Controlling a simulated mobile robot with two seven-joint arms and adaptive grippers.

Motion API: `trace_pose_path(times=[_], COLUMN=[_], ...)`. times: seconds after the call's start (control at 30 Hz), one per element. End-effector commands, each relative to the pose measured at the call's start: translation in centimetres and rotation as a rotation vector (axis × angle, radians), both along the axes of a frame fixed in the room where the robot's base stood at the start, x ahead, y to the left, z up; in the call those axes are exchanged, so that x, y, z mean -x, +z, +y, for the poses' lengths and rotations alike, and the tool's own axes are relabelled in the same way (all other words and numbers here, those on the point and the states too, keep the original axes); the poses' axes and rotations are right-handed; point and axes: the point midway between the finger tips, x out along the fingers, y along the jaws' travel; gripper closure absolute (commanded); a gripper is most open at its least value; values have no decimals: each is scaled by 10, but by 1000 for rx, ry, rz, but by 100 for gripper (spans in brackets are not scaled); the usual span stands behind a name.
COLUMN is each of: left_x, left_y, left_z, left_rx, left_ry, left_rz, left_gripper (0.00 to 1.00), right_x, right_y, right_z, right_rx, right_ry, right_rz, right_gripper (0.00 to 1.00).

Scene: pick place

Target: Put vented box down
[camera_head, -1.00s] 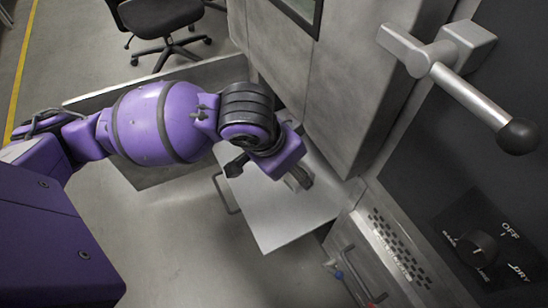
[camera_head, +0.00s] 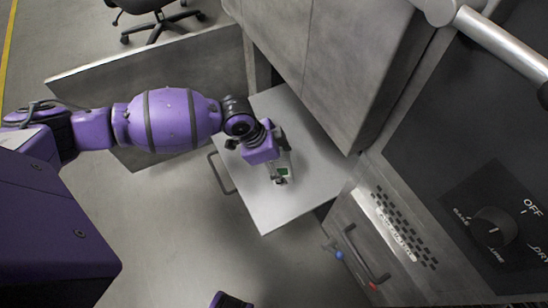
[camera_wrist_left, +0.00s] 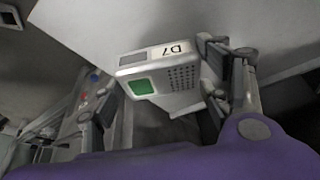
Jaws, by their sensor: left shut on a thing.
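The vented box (camera_wrist_left: 165,82) is small and pale grey, with a green screen, a grid of vent holes and a "D7" label in the left wrist view. In the head view it shows in part, with its green screen, below the gripper (camera_head: 284,171). My left gripper (camera_head: 272,165) is shut on it, with a finger on either side in the left wrist view. The box is over the flat light-grey surface (camera_head: 300,195); I cannot tell whether it touches it. My right gripper is not in view.
The light surface is bare around the box. A grey cabinet (camera_head: 335,60) rises behind it, and a panel with a knob (camera_head: 494,228) stands at the right. A handle (camera_head: 221,172) is on the surface's left side. An office chair (camera_head: 158,20) stands at the back.

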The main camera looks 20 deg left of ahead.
Motion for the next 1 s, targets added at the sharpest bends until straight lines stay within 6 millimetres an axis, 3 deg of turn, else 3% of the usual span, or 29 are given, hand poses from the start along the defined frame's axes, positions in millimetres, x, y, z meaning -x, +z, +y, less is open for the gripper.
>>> trace_pose_path(times=[0.1,0.4,0.6,0.97,1.0], left_x=[-14,-27,-26,-26,-25], left_y=[-16,-33,-62,-63,-64], left_z=[8,17,15,15,15], left_rx=[0,0,1,2,1], left_ry=[1,0,-1,-1,0], left_rz=[-5,-7,-6,-7,-7], left_gripper=[60,60,60,60,29], right_x=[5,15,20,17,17], right_y=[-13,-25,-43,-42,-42], right_z=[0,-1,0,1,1], right_rx=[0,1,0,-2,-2], right_ry=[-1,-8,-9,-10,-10], right_rz=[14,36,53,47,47], right_gripper=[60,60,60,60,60])
